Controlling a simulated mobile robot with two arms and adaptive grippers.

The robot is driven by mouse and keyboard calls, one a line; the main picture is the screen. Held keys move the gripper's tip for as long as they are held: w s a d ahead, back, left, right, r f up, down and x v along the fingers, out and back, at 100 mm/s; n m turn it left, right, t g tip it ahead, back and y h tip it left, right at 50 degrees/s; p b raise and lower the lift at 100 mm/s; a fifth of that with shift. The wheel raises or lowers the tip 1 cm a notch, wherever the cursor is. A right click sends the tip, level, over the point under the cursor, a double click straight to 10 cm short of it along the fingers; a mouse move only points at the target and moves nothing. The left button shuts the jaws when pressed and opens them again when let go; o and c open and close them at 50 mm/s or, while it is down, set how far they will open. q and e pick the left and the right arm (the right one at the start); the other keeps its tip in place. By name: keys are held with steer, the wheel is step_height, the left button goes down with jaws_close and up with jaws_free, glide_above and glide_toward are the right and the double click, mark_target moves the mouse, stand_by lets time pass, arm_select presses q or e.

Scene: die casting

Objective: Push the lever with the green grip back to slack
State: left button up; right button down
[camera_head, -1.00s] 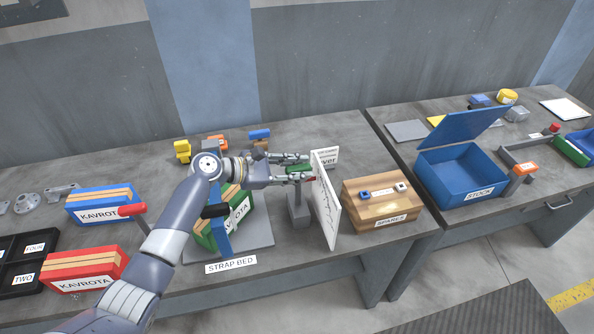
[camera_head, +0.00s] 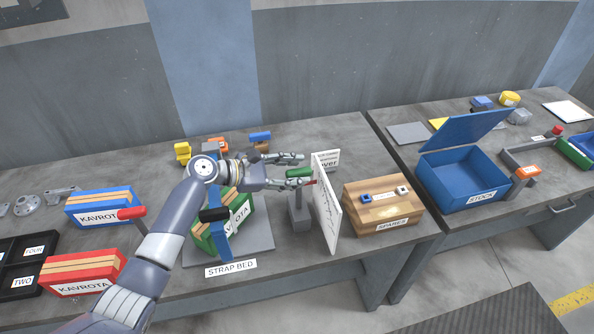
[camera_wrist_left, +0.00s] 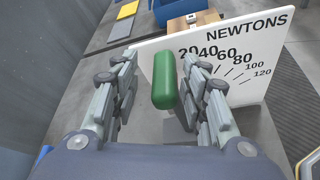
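The lever's green grip (camera_head: 299,172) stands above a grey post (camera_head: 299,215) beside the white gauge board (camera_head: 326,205). In the left wrist view the green grip (camera_wrist_left: 164,80) is upright between the two fingers, with a visible gap on each side. My left gripper (camera_head: 298,168) is open around the grip; its fingers (camera_wrist_left: 162,98) point toward the board marked NEWTONS (camera_wrist_left: 240,62). The lever's lower part is mostly hidden. A red pointer tip shows at the board's near edge; its reading cannot be told. My right gripper is not in view.
A green KAVROTA box (camera_head: 204,237) sits under a blue strap on the strap bed (camera_head: 262,243), below my left arm. A wooden SPARES box (camera_head: 384,220) stands right of the board. A blue STOCK bin (camera_head: 462,178) is on the right table.

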arm_select(q)
steer(key=v, duration=1.1)
steer(key=shift+s+f, duration=0.1)
steer(key=shift+s, duration=0.05)
